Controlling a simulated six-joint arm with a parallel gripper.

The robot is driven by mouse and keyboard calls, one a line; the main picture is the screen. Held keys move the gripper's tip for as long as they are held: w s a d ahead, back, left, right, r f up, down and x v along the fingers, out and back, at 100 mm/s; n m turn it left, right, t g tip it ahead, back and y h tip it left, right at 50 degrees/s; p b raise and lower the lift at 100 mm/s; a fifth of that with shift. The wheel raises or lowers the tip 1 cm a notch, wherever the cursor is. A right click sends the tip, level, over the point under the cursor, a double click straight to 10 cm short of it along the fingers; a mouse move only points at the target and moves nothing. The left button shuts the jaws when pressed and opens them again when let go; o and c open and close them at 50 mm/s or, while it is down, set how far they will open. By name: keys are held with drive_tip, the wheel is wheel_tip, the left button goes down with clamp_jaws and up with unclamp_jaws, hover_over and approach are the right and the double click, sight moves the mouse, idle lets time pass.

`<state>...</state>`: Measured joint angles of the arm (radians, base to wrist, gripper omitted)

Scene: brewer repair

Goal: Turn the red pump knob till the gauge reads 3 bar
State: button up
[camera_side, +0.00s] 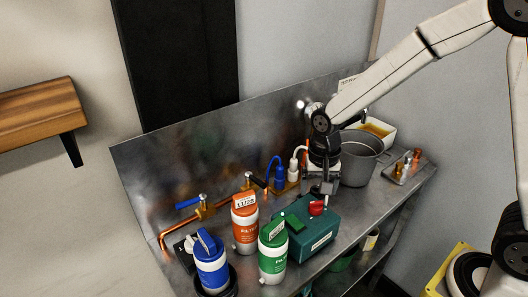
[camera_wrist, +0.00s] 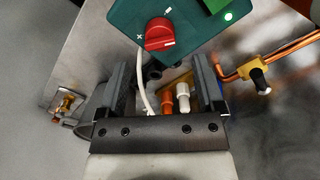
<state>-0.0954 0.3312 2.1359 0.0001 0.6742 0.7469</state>
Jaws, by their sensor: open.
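The red pump knob (camera_side: 317,208) sits on top of the green pump box (camera_side: 306,238), toward its back right. In the wrist view the knob (camera_wrist: 160,34) shows round with a raised grip bar, with a "+" mark to its left. My gripper (camera_side: 328,188) is just above and beside the knob, pointing down. In the wrist view my gripper's two fingers (camera_wrist: 162,80) are apart with nothing between their tips, and the knob lies beyond them. A small green display (camera_side: 292,221) stands on the box; its reading is not legible. A green light glows beside it in the wrist view.
Orange (camera_side: 245,225), green (camera_side: 273,255) and blue (camera_side: 210,268) filter bottles stand left of the box. A grey pot (camera_side: 361,160) is behind my gripper at right. Copper pipe with valves (camera_side: 203,207) runs along the back. A small tray (camera_side: 408,168) sits at far right.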

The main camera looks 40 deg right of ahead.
sight(317, 202)
drive_tip(key=shift+f, duration=2.65)
clamp_jaws()
